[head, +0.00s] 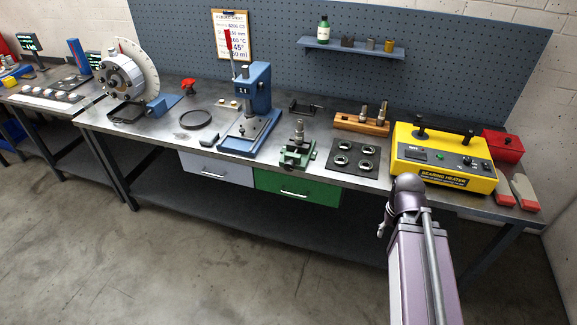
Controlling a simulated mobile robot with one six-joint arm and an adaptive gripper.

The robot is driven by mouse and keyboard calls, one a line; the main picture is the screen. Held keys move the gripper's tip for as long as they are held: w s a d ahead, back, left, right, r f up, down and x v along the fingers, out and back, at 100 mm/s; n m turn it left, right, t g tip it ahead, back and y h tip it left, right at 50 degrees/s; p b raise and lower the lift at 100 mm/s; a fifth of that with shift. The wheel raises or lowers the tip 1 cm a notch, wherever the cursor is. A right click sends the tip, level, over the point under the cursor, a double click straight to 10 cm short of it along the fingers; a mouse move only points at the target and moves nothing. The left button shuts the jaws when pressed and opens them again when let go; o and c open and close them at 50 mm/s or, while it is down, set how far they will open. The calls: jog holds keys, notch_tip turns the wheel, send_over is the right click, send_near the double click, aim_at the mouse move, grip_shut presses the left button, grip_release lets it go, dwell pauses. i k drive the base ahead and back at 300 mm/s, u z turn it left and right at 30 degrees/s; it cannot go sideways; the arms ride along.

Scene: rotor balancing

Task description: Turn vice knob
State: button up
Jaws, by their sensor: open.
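The small green vice (297,153) stands near the front edge of the workbench, above the green drawer. A stepped grey metal part (299,131) stands upright at its jaws. The vice's knob is too small to tell apart from its body. My arm reaches up from the bottom right, with its wrist over the bench's front edge. My gripper (383,228) shows only as a small dark piece at the left of the wrist; the rest is hidden by the arm. It is open, well to the right of the vice and apart from it.
A blue press (247,130) stands close on the left. A wooden block with metal parts (350,122) is behind. The floor before the bench is clear.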

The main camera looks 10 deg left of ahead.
aim_at(290, 165)
jog(key=i, duration=0.95)
jog(key=z, duration=0.05)
